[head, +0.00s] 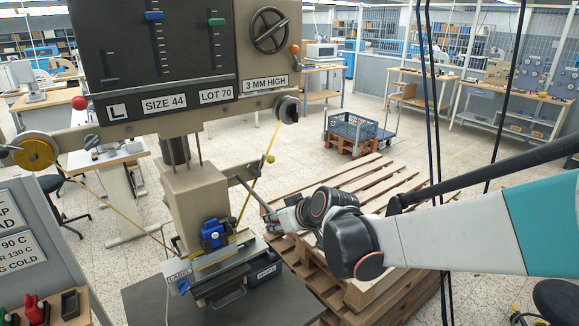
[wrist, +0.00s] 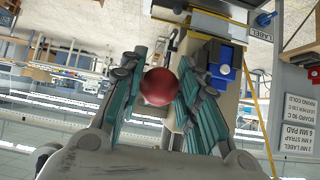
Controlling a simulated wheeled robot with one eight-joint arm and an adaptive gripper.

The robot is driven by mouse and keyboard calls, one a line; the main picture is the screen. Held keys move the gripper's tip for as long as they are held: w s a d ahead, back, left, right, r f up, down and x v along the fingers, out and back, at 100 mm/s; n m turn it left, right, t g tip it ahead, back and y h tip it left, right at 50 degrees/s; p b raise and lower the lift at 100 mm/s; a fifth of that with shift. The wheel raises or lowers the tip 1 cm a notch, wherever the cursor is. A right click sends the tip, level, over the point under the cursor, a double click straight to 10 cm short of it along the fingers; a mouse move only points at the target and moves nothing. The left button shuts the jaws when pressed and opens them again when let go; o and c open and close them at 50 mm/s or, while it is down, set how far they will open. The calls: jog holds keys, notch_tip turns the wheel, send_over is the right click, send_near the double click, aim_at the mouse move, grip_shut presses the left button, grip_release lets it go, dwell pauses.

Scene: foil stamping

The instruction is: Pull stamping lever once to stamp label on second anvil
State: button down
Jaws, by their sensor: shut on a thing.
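The stamping press (head: 195,200) stands at left in the head view, with a beige head and a base holding small lettered plates. A metal stamping lever (head: 248,194) slopes down to the right from the press to my gripper (head: 285,216). In the wrist view my gripper (wrist: 160,92) is shut on a red ball knob (wrist: 158,86), with a finger on each side. The knob is hidden in the head view. A blue part (head: 215,234) sits low on the press front and also shows in the wrist view (wrist: 222,66). I cannot tell which anvil lies under the head, or see a label on it.
A yellow foil strip (head: 258,172) runs from the reel (head: 34,155) down past the press and up to the right. A wooden pallet stack (head: 350,285) stands close below my arm. A signed panel (head: 30,230) is at far left. Dark cables hang at right.

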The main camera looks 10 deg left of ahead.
jog(key=shift+f, duration=0.1)
jog(key=shift+w+a+f+b, duration=0.15)
jog(key=shift+f+b, duration=0.55)
jog(key=shift+f, duration=0.2)
jog(key=shift+w+a+f+b, duration=0.1)
jog(key=shift+a+f+b, duration=0.05)
jog(key=shift+f+b, duration=0.65)
jog(key=shift+w+a+f+b, duration=0.1)
jog(key=shift+a+f+b, duration=0.05)
jog(key=shift+f+b, duration=0.4)
jog(key=shift+w+a+f+b, duration=0.1)
jog(key=shift+f+b, duration=0.2)
jog(key=shift+f, duration=0.3)
jog(key=shift+r, duration=0.15)
